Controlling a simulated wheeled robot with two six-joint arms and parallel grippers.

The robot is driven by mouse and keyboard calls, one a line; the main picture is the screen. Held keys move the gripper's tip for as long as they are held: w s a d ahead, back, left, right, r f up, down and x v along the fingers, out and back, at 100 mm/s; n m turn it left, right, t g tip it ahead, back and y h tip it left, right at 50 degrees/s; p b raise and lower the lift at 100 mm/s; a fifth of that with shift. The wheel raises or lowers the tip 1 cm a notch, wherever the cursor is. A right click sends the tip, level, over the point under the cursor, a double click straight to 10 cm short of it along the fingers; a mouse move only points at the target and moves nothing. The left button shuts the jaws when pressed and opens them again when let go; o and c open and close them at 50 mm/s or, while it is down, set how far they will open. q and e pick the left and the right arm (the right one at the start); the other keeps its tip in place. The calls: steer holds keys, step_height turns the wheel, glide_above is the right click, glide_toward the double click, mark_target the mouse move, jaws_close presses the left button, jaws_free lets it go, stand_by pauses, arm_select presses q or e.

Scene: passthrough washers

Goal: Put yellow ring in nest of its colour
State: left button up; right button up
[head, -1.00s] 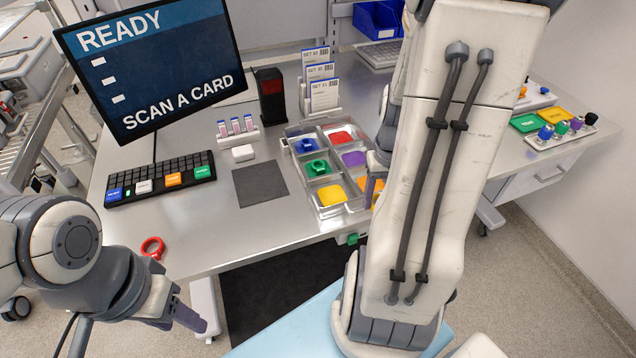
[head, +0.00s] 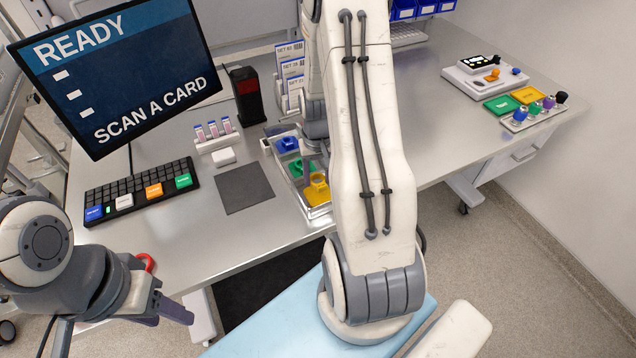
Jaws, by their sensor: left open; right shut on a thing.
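The yellow ring (head: 319,184) shows at the yellow nest in the front of the clear sorting tray (head: 318,212). My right gripper (head: 322,168) is shut on it, with its fingers mostly hidden behind my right arm. I cannot tell whether the ring touches the nest floor. A green ring (head: 302,167) sits in the green nest behind it, and the blue nest (head: 288,144) is further back. The tray's right side is hidden by my arm. My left gripper (head: 176,310) is open and empty, off the table's front edge.
A keyboard (head: 140,190), a grey mat (head: 244,188) and a black scanner (head: 247,95) stand left of the tray. Button panels (head: 515,100) are at right. The right table surface is mostly clear.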

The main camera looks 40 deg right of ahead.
mark_target(318, 194)
step_height(318, 194, down, 3)
steer(key=shift+f+p, duration=0.15)
steer(key=shift+p, duration=0.3)
steer(key=shift+f, duration=0.25)
steer(key=shift+f, duration=0.15)
steer(key=o, duration=1.3)
